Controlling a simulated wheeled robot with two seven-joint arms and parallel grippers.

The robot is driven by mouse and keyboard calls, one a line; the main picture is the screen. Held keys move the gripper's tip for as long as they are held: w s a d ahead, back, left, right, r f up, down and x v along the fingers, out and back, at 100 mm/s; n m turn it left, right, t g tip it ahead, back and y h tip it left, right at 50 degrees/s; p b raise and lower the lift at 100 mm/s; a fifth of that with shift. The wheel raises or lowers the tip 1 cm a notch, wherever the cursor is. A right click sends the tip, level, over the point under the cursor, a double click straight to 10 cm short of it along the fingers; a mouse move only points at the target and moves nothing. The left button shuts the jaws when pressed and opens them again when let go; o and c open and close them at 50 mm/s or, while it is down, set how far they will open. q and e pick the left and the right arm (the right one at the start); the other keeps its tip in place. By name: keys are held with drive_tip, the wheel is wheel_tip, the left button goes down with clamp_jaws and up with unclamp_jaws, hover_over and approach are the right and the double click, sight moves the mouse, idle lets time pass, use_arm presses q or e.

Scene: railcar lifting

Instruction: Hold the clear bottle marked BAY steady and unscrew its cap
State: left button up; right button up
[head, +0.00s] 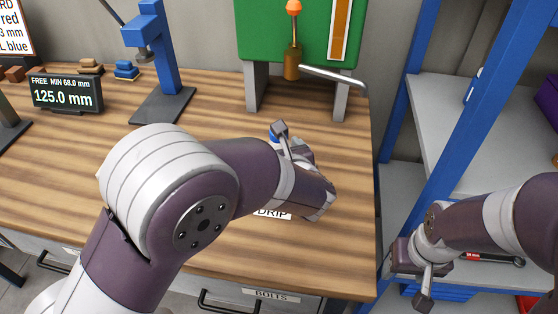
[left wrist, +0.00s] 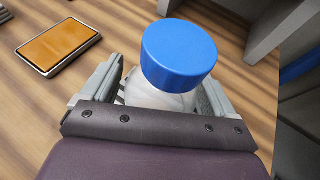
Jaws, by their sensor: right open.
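The clear bottle (left wrist: 158,93) stands upright on the wooden bench with its blue cap (left wrist: 180,55) on. In the left wrist view my left gripper (left wrist: 162,92) has one finger on each side of the bottle below the cap, and both fingers appear to touch it. The BAY marking is not readable here. My right gripper (head: 404,262) is open and empty, low at the right beside the blue shelf post, away from the bottle.
A blue press (head: 160,60) and a 125.0 mm display (head: 66,94) are at the left. A blue-framed shelf (head: 440,130) stands right. An orange-faced plate (left wrist: 58,45) lies nearby.

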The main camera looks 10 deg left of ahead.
use_arm(q)
drive_tip(key=c, duration=1)
drive_tip(key=shift+o, duration=0.2)
wheel_tip(320, 180, up, 4)
drive_tip(key=shift+r, duration=0.2)
drive_tip(key=s+d+r, duration=0.2)
drive_tip(key=d+r, duration=0.4)
drive_tip(key=d, duration=0.5)
drive_tip(key=shift+s+d+r, duration=0.25)
drive_tip(key=shift+r, duration=0.05)
drive_tip(key=o, duration=0.3)
drive_tip(key=c, duration=0.7)
drive_tip(key=shift+s, duration=0.1)
